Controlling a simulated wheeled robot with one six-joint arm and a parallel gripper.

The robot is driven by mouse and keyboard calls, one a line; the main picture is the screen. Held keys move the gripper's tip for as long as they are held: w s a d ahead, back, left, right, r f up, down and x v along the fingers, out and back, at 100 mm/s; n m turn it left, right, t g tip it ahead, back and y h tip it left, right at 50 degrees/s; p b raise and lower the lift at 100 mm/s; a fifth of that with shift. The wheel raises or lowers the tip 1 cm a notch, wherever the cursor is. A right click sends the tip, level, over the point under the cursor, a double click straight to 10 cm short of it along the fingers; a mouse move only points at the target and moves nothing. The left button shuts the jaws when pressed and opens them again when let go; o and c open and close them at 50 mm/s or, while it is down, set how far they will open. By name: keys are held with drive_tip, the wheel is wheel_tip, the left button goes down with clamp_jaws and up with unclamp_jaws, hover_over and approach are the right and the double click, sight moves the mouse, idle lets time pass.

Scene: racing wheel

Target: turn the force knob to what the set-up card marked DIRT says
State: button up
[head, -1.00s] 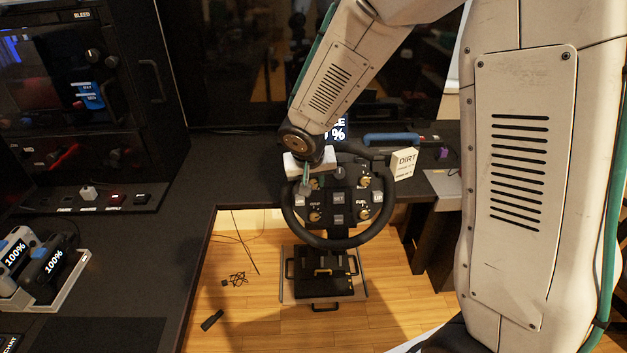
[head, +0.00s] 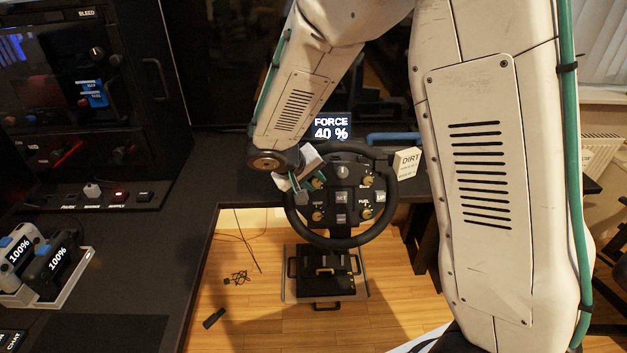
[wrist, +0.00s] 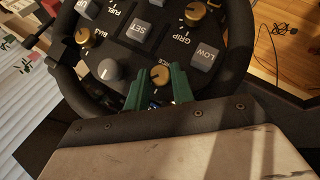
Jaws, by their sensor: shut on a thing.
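The steering wheel (head: 384,223) carries several brass knobs and grey buttons. The force knob (wrist: 160,76) is brass with a dark mark, and its label is partly hidden in the wrist view. My gripper (wrist: 159,84) has its green fingers on either side of this knob and is shut on it. In the head view my gripper (head: 304,183) is at the upper left of the wheel hub, tilted. The display (head: 331,127) above the wheel reads FORCE 40 %. The DIRT card (head: 408,161) stands right of the wheel; its smaller lines are too small to read.
Other brass knobs, such as the one by the GRIP label (wrist: 194,13), and a grey knob (wrist: 109,70) sit close to my fingers. The wheel rim surrounds them. A blue-handled thing (head: 392,138) lies behind the wheel.

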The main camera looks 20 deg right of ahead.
idle(0.3)
drive_tip(key=o, duration=0.7)
drive_tip(key=v, duration=0.7)
drive_tip(key=shift+a+r, duration=0.3)
drive_tip(key=shift+s, duration=0.1)
